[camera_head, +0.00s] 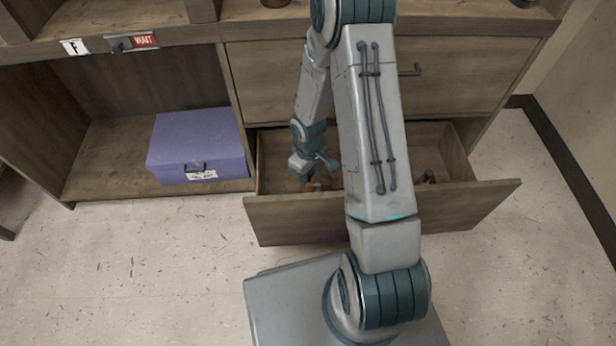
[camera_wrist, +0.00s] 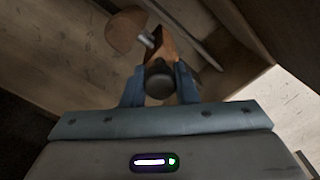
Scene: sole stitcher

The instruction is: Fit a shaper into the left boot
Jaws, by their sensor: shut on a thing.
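My gripper (camera_head: 309,172) reaches down into the open drawer (camera_head: 300,220), near its left end. In the wrist view my gripper (camera_wrist: 159,82) is shut on the dark round knob of a shaper (camera_wrist: 158,72). The shaper has an orange-brown wooden body and a short metal rod, and points away from the fingers. A bit of brown wood shows below the gripper in the head view. No boot is recognisable in either view.
A small dark-topped brown object (camera_head: 429,177) lies in the drawer's right part, partly hidden by my arm. A purple box (camera_head: 198,142) stands on the shelf left of the drawer. A closed drawer (camera_head: 450,75) is above. The floor (camera_head: 150,260) in front is clear.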

